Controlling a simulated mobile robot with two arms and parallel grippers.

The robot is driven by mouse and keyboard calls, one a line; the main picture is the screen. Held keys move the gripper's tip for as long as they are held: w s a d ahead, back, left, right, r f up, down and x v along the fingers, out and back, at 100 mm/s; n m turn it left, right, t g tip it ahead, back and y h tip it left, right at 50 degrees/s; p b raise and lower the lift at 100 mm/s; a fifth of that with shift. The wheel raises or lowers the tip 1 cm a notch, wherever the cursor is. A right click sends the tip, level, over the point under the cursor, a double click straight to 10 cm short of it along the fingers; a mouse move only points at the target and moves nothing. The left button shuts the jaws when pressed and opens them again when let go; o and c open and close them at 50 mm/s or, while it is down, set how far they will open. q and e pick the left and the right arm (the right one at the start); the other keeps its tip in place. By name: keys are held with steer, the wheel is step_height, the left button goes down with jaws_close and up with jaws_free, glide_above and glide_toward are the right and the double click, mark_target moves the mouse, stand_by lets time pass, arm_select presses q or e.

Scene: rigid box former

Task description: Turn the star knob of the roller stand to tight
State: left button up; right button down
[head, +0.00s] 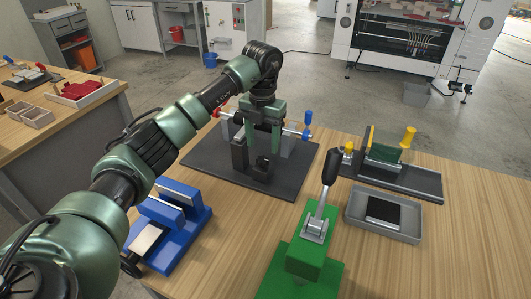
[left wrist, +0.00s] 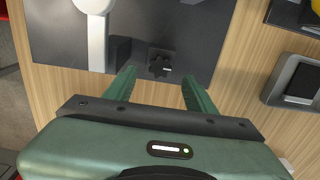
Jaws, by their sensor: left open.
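The roller stand's dark base plate (head: 205,158) lies on the wooden table, with grey uprights and a blue-handled crank (head: 307,124). A small black star knob (left wrist: 160,65) shows on the dark plate in the left wrist view, with a light mark on its right side. It is ahead of my fingertips and roughly midway between them. In the head view a dark shape that seems to be the knob (head: 263,166) is just below my gripper. My left gripper (head: 262,147) points down over the stand, open, with nothing between its fingers (left wrist: 160,78). My right gripper is not in view.
A green toggle clamp (head: 305,262) with a black handle stands in front. A blue vise-like fixture (head: 180,232) is at front left. A grey tray (head: 382,232) and a dark fixture with yellow handles (head: 425,183) are at right. Bare table lies between.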

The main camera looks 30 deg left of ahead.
mark_target(262, 159)
arm_select(q)
step_height(262, 159, down, 4)
steer(key=shift+p, duration=0.4)
steer(key=shift+f, duration=0.65)
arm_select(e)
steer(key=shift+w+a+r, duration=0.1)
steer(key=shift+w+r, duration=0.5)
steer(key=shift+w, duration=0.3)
arm_select(q)
steer(key=c, duration=1)
jaws_close()
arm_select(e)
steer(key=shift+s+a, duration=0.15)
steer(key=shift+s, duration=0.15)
